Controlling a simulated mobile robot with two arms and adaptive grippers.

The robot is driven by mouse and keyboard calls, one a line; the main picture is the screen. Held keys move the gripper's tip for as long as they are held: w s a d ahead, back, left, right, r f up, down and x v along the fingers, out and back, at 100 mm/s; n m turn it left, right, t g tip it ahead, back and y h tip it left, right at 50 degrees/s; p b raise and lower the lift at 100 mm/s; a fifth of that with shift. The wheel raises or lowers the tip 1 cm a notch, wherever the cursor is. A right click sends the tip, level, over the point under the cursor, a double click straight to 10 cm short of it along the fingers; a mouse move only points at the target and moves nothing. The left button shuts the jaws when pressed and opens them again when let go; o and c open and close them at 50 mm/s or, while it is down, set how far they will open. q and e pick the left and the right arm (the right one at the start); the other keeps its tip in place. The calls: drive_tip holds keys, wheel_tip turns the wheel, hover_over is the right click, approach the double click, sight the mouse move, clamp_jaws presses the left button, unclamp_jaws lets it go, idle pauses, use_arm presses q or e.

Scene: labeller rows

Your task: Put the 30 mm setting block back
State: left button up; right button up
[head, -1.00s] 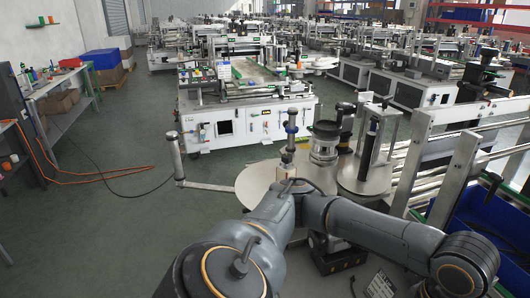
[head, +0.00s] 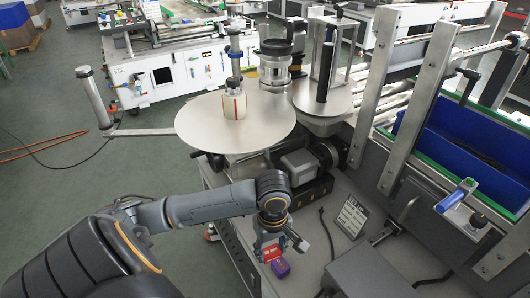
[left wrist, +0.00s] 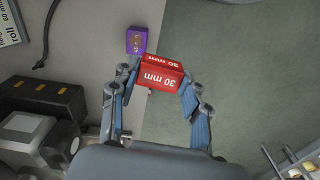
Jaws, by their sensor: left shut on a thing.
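The 30 mm setting block (left wrist: 152,72) is red with white "30 mm" lettering. It sits between the fingers of my left gripper (left wrist: 158,85), which is shut on it. In the head view the left gripper (head: 274,246) points down over the grey machine deck, with the red block (head: 270,254) partly hidden by the fingers. A purple block (head: 280,268) stands on the deck right beside the red block; it also shows in the left wrist view (left wrist: 136,40), just past the held block. My right gripper is not in view.
A printed sign (head: 352,217) and a black cable (head: 327,232) are on the deck to the right. A blue bin (head: 480,150) is at the right. The deck edge drops to green floor.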

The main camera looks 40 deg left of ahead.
use_arm(q)
drive_tip(key=shift+s+a+f+n, duration=0.15)
drive_tip(key=shift+a+f+n, duration=0.15)
drive_tip(key=shift+f, duration=0.2)
drive_tip(key=shift+s+a+f+n, duration=0.1)
drive_tip(key=shift+a+f+n, duration=0.1)
drive_tip(key=shift+a+f, duration=0.25)
drive_tip(key=w+a+f+b, duration=0.1)
drive_tip(key=w+a+f, duration=0.3)
drive_tip(key=w+a+f+b, duration=0.1)
drive_tip(key=w+a+f, duration=0.3)
drive_tip(key=w+f, duration=0.1)
drive_tip(key=shift+w+a+b, duration=0.2)
drive_tip(key=shift+a+b, duration=0.2)
drive_tip(key=shift+w+a+f, duration=0.4)
drive_tip(key=shift+f, duration=0.3)
wheel_tip(320, 180, down, 3)
drive_tip(key=shift+r+b, duration=0.1)
drive_tip(key=shift+b, duration=0.3)
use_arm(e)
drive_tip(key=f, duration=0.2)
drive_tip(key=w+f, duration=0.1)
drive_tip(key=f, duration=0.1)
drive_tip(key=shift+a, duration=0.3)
use_arm(q)
drive_tip(key=shift+s, duration=0.1)
drive_tip(key=o, duration=1.4)
